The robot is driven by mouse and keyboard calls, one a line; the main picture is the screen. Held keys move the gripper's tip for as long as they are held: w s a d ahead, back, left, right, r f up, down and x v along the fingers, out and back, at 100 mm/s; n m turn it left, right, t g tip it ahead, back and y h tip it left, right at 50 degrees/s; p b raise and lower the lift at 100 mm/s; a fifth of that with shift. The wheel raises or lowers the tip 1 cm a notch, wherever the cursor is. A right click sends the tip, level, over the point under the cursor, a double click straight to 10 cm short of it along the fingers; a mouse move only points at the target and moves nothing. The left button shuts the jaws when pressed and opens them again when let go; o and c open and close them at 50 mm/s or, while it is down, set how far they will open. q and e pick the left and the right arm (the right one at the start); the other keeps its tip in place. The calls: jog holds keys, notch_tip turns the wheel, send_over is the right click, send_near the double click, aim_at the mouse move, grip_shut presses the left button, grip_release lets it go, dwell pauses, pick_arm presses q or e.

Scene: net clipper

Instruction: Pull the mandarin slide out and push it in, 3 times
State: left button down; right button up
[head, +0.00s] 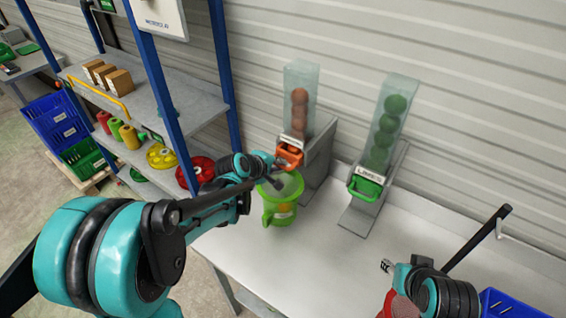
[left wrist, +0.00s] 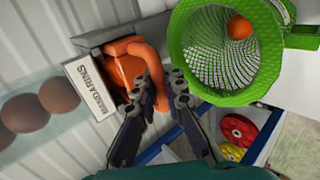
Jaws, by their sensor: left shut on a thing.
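The orange mandarin slide (head: 289,154) sits at the foot of the clear mandarin dispenser (head: 299,95). In the left wrist view, the slide (left wrist: 130,62) is beside its MANDARINS label, and its handle runs down between my fingers. My left gripper (left wrist: 162,88) is shut on this handle; in the head view my gripper (head: 272,172) partly covers that spot. A green net-lined holder (head: 281,204) stands below the slide. In the left wrist view, one mandarin (left wrist: 240,27) lies in the net. My right gripper (head: 388,266) is at lower right, away from the dispensers; its jaw state is unclear.
A lime dispenser (head: 388,120) with a green slide (head: 366,187) stands to the right. The white table (head: 330,265) is clear in front of it. A blue crate (head: 510,304) is at the lower right. A shelf (head: 120,105) with boxes and spools stands left.

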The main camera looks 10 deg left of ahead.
pick_arm(q)
jog(key=s+a, duration=0.3)
jog(key=s, duration=0.4)
jog(key=shift+s+p, duration=0.35)
jog(key=shift+w+d, duration=0.1)
jog(key=shift+w, duration=0.1)
dwell(0.7)
jog(key=w+d+b, duration=0.2)
jog(key=w+d, duration=0.1)
jog(key=w, duration=0.6)
jog(key=shift+w+d, duration=0.2)
jog(key=shift+w, duration=0.05)
dwell(0.5)
jog(key=shift+s, duration=0.1)
jog(key=s+a+p, duration=0.1)
jog(key=s+a, duration=0.2)
jog(key=s, duration=0.6)
jog(key=shift+s+a, duration=0.3)
dwell(0.8)
dwell(0.5)
